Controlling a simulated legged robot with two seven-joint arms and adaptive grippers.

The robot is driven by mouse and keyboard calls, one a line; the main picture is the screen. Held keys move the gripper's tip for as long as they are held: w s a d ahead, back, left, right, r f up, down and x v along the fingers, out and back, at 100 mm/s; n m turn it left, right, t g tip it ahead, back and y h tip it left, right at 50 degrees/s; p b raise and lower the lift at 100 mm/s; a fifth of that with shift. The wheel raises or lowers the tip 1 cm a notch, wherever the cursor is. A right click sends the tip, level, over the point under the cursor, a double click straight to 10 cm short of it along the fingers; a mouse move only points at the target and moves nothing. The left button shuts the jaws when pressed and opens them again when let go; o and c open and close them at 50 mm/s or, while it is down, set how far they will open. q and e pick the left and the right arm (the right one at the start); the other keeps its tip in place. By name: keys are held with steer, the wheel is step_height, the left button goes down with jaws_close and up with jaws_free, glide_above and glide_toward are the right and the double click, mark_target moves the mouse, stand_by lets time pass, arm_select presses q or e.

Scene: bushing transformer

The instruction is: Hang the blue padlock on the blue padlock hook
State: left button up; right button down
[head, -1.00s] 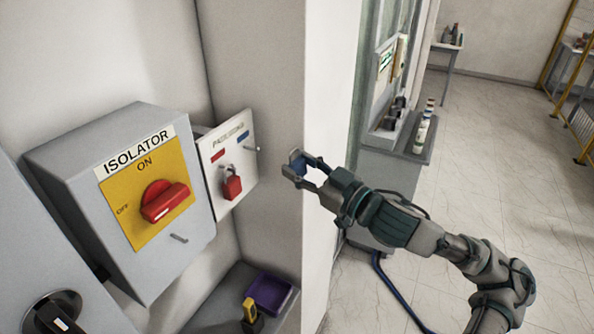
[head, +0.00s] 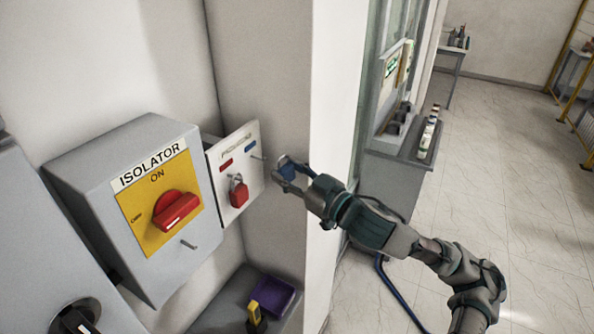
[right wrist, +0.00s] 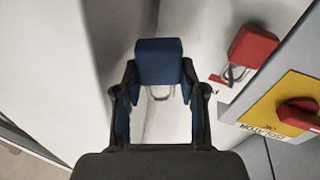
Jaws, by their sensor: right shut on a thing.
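The blue padlock (head: 287,171) is held in my right gripper (head: 284,177), just right of the white padlock board (head: 226,200). In the right wrist view the padlock body (right wrist: 158,62) sits between the fingertips, with its shackle (right wrist: 161,93) partly visible beyond it. The blue padlock hook (head: 258,157) is a thin peg beside the blue label (head: 250,148) on the board. The padlock appears close to the peg's tip; I cannot tell whether they touch. My left gripper is not in view.
A red padlock (head: 239,193) hangs on the board below a red label. The grey isolator box (head: 80,185) with its red switch (head: 176,210) stands to the left. A wall edge is right of the board.

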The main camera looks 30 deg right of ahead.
mark_target(256, 163)
steer(key=shift+w+a+f+p, duration=0.25)
steer(key=shift+w+a, duration=0.25)
steer(key=shift+w, duration=0.3)
steer(key=shift+w+a+f+p, duration=0.25)
steer(key=shift+w+a, duration=0.25)
steer(key=shift+w, duration=0.35)
steer(key=shift+w+a+f+p, duration=0.15)
steer(key=shift+w+a+p, duration=0.15)
steer(key=shift+w+a, duration=0.35)
steer(key=shift+w+d, duration=0.15)
steer(key=c, duration=0.6)
jaws_free()
